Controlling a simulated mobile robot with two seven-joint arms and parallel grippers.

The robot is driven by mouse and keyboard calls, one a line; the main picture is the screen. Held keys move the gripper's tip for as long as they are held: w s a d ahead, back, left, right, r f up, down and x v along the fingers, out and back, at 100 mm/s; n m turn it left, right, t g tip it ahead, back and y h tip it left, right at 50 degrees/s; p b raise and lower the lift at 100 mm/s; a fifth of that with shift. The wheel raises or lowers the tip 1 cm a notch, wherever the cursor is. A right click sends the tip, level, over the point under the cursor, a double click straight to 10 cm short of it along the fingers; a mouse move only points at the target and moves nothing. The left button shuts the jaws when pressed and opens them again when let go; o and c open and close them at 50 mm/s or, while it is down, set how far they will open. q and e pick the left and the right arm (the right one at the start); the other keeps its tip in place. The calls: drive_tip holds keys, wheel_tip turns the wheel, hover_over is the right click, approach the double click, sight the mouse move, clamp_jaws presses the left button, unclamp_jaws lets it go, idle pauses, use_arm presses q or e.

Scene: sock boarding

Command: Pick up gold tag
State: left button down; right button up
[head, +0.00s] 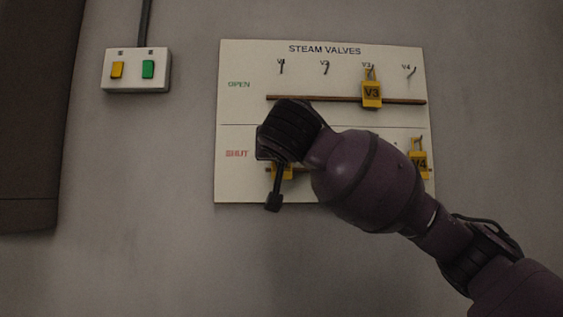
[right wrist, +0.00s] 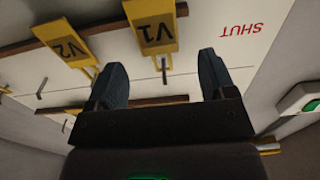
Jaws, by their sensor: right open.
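The gold tags hang on a white board (head: 240,60) headed STEAM VALVES. Tag V3 (head: 371,94) is on the OPEN rail and tag V4 (head: 419,163) is on the SHUT row. In the right wrist view, upside down, tags V1 (right wrist: 152,28) and V2 (right wrist: 66,45) sit on the SHUT rail. In the head view, my right gripper hides most of that area, with a bit of gold showing behind it. My right gripper (right wrist: 163,80) is open, its fingers apart and empty, with V1's shackle just beyond the gap. My left gripper is out of view.
The OPEN rail (head: 320,100) runs across the board above the SHUT row. A switch box (head: 137,71) with yellow and green buttons is on the wall at left, with a conduit above. A dark panel (head: 30,110) stands at the far left. Bare wall lies below the board.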

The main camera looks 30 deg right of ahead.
drive_tip(key=x, duration=0.4)
drive_tip(key=shift+d+r, duration=0.1)
drive_tip(key=c, duration=1)
